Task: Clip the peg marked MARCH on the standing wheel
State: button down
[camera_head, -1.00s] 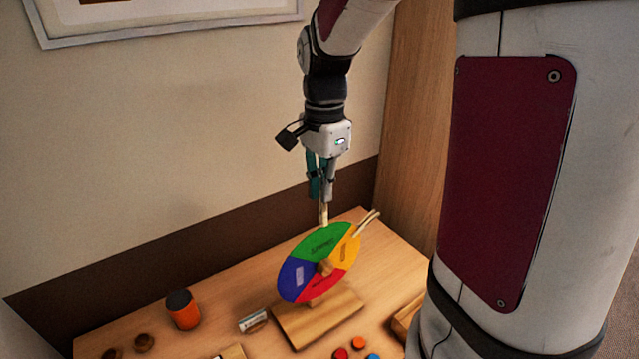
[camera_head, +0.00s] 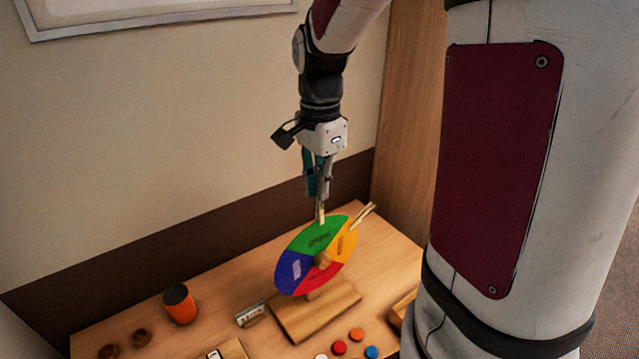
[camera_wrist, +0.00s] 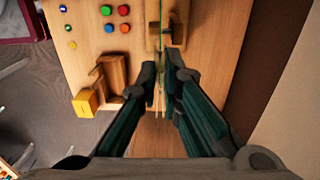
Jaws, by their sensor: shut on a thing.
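The standing wheel (camera_head: 304,240) has green, yellow, red and blue sectors with small dark lettering and sits on a wooden base (camera_head: 318,312). In the wrist view it is nearly edge-on, a thin green line (camera_wrist: 162,22). My gripper (camera_head: 318,196) is shut on a pale wooden peg (camera_head: 320,213), upright at the green sector's top rim. I cannot tell whether the peg grips the rim or only touches it, and its marking is not readable. Other pale pegs (camera_head: 364,214) stick out from the yellow sector's edge. The wrist view shows my gripper (camera_wrist: 160,88) close to the wheel's line.
An orange cylinder with a dark top (camera_head: 180,306) and brown knobs stand at the left. A small labelled block (camera_head: 250,315) lies beside the base. Coloured counters (camera_head: 339,347) lie in front. The wrist view shows a yellow box (camera_wrist: 86,103) by the table edge. The wall is behind.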

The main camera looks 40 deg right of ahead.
jog(key=shift+f, duration=0.75)
jog(key=c, duration=1.7)
grip_release()
notch_tip(320, 180, up, 12)
jog(key=s+a+n+t, duration=0.1)
jog(key=s+a+n, duration=0.3)
jog(key=n, duration=0.2)
jog(key=s+a+f+n+t, duration=0.1)
jog(key=s+a+n+t, duration=0.1)
jog(key=s+a+n, duration=0.2)
jog(key=s+a+f+n+t, duration=0.1)
jog(key=s+a+n+t, duration=0.1)
jog(key=s+n, duration=0.3)
jog(key=shift+s+a+f+n, duration=0.1)
jog(key=shift+s+a+n, duration=0.1)
jog(key=shift+a+n, duration=0.4)
jog(key=shift+s+a+f+n, duration=0.15)
jog(key=shift+a+n, duration=0.15)
jog(key=shift+n, duration=0.6)
